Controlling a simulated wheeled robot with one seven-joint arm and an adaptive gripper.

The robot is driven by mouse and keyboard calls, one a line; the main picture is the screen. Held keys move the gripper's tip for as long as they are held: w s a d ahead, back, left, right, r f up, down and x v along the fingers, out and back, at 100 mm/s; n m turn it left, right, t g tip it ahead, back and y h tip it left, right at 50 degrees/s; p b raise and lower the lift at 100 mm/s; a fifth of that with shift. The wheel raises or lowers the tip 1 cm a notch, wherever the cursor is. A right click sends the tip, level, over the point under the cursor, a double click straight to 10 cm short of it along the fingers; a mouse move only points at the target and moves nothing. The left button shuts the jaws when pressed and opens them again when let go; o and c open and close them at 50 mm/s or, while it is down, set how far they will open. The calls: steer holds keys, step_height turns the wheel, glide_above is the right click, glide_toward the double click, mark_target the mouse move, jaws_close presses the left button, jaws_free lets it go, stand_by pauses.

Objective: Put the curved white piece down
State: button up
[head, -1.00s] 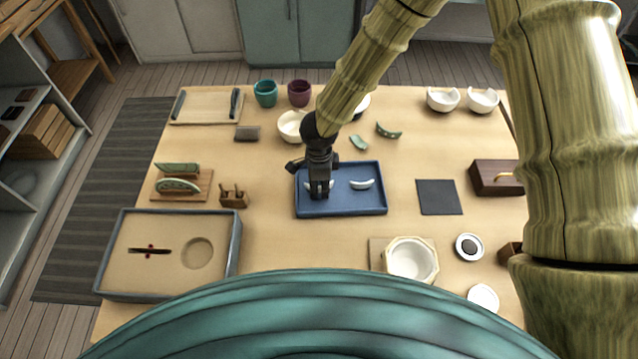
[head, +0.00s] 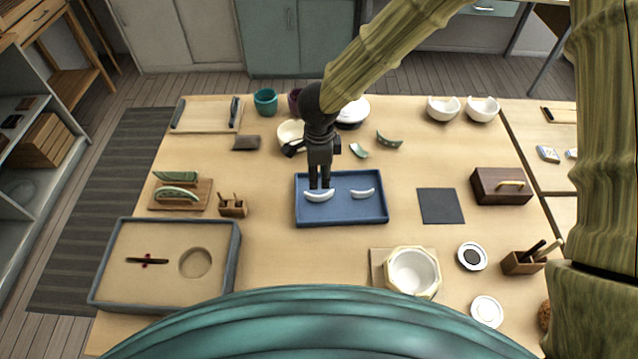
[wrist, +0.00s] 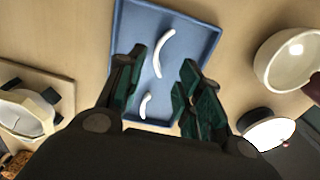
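Two curved white pieces lie apart in the blue tray (head: 340,212) in mid-table. The left curved white piece (head: 319,195) is just below my gripper (head: 320,186). The right curved white piece (head: 363,193) looks smaller. In the wrist view my gripper (wrist: 163,62) is open, its green-padded fingers wide apart with nothing held. The left piece (wrist: 165,53) shows between and beyond the fingertips, resting on the tray (wrist: 200,38). The smaller piece (wrist: 145,106) shows nearer the palm. My gripper points down and appears clear of both pieces.
Behind the tray stand a cream bowl (head: 290,133), a teal cup (head: 265,102) and green shards (head: 389,140). A dark square mat (head: 440,206) lies to the right, an octagonal pot (head: 413,272) at front right, and a sand-filled box (head: 231,262) at front left.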

steer(key=shift+r, duration=1.5)
